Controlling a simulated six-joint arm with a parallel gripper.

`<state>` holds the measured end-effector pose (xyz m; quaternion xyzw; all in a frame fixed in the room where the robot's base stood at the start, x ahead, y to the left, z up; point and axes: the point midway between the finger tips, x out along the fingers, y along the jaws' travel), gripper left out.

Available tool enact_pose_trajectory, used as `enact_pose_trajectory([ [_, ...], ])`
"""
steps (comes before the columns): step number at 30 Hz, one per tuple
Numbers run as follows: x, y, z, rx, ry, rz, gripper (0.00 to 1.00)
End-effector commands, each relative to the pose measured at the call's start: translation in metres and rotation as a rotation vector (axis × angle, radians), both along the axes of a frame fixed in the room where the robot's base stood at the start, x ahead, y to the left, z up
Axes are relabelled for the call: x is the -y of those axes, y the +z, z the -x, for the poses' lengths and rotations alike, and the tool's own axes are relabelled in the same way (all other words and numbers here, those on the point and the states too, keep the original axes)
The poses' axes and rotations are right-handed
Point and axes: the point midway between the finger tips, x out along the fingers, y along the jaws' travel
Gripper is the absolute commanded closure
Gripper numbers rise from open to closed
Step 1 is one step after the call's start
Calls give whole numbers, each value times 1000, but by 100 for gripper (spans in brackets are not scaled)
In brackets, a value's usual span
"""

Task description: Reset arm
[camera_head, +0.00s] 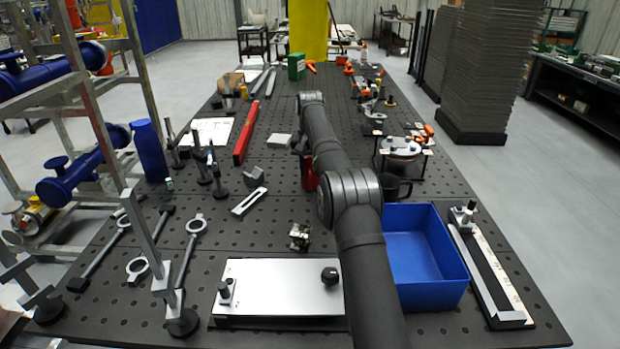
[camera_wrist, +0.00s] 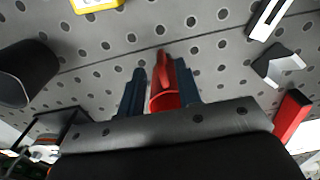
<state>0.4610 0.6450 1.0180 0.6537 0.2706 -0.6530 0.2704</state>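My gripper (camera_wrist: 160,85) shows in the wrist view as two dark blue fingers. A red object with a curved rim (camera_wrist: 165,102) is between them and nearly fills the gap. I cannot tell whether the fingers press on it or only stand beside it. In the head view my arm reaches down the middle of the table, and a red piece (camera_head: 309,177) shows just left of it. My gripper itself is hidden behind my arm there.
A blue bin (camera_head: 440,285) and a dark mug (camera_head: 396,186) are right of my arm. A white plate with knobs (camera_head: 275,285) lies in front. A slotted bar (camera_head: 248,201), a grey block (camera_head: 254,176) and a red bar (camera_head: 246,133) are left. Upright stands crowd the left edge.

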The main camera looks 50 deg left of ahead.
Motion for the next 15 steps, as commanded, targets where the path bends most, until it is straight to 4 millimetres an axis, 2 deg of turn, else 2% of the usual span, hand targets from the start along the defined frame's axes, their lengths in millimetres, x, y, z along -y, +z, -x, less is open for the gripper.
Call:
enact_pose_trajectory([
  [5,0,5,0,0,0,0,69],
  [15,0,0,0,-1,0,1,69],
])
